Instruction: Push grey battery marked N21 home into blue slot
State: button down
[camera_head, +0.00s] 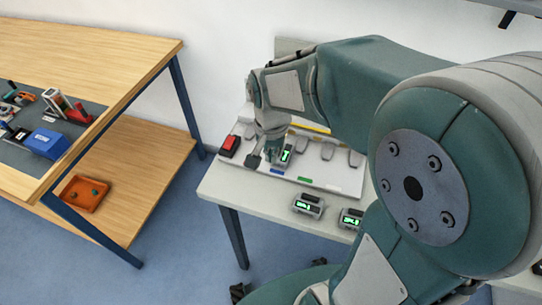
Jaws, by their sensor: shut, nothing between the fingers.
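A grey battery with a lit green display (286,155) stands at the white slotted rack (320,178) on the grey table. Its marking is too small to read. A blue label (278,171) is on the rack's front edge just below this battery. My gripper (267,157) is shut and empty, pointing down just left of the battery. It partly covers the battery's left side, and I cannot tell whether they touch. How deep the battery sits in its slot cannot be made out.
Two more grey batteries (308,206) (350,217) lie on the table in front of the rack. A red box (229,146) is at the rack's left end. A wooden workbench (110,60) stands left, with an orange tray (84,194) on its lower shelf.

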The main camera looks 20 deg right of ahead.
aim_at(284, 147)
notch_tip(284, 147, down, 9)
jog(key=shift+s+f, duration=0.1)
jog(key=shift+f, duration=0.05)
jog(key=w+d, duration=0.1)
jog(key=w, duration=0.1)
jog(key=shift+w+d+f, duration=0.15)
jog(key=shift+w+d, duration=0.2)
jog(key=shift+d, duration=0.05)
jog(key=shift+w+d, duration=0.25)
jog(key=shift+w, duration=0.05)
jog(key=w+d, duration=0.2)
jog(key=w, duration=0.1)
jog(key=w+d, duration=0.2)
jog(key=shift+w, duration=0.2)
jog(key=shift+a, duration=0.1)
